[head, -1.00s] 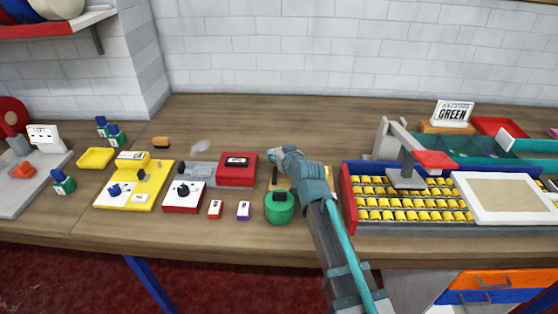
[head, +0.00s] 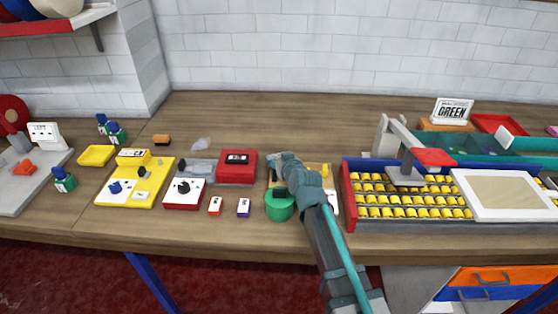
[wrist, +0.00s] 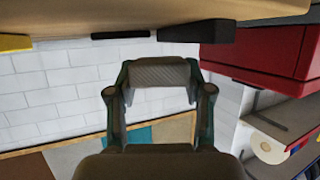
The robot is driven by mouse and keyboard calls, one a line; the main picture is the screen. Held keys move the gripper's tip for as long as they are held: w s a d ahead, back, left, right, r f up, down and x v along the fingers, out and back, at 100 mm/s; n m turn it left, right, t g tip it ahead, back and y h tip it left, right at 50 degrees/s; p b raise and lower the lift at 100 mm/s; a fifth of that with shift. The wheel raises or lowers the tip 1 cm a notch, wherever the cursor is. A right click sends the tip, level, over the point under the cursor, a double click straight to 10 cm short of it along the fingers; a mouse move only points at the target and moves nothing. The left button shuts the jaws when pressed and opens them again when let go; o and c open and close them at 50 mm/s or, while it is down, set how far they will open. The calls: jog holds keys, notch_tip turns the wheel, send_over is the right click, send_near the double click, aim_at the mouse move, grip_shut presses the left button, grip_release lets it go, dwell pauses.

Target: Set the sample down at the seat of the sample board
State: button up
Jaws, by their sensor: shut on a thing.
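In the head view, my gripper (head: 278,160) is low over the workbench, right of the red box, with its jaws hard to make out. In the wrist view, my gripper (wrist: 160,74) is shut on a grey, finely ridged piece (wrist: 160,75) between its fingertips, apparently the sample. My arm hides the held piece in the head view. A tan board (head: 325,172) with a small yellow part lies behind and beneath my arm, and may be the sample board. Its seat is hidden, and I cannot tell whether the sample touches the board.
The red box (head: 237,166) stands just left of my gripper; it also shows in the wrist view (wrist: 262,42). A green round container (head: 280,209) stands close in front. A tray of yellow rollers (head: 410,208) is to the right. Bare bench lies behind.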

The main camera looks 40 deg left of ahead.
jog(key=shift+s+d+f, duration=0.1)
jog(key=shift+d+f, duration=0.05)
jog(key=shift+f, duration=0.45)
jog(key=o, duration=1.1)
jog(key=shift+s+f, duration=0.1)
jog(key=shift+f, duration=0.05)
jog(key=shift+o, duration=0.2)
jog(key=shift+d, duration=0.1)
jog(key=shift+r+p, duration=0.4)
jog(key=shift+r, duration=0.05)
jog(key=shift+d+r, duration=0.1)
jog(key=shift+r, duration=0.1)
jog(key=b+v, duration=0.1)
jog(key=v, duration=1)
jog(key=shift+r+b, duration=0.35)
jog(key=shift+r, duration=0.05)
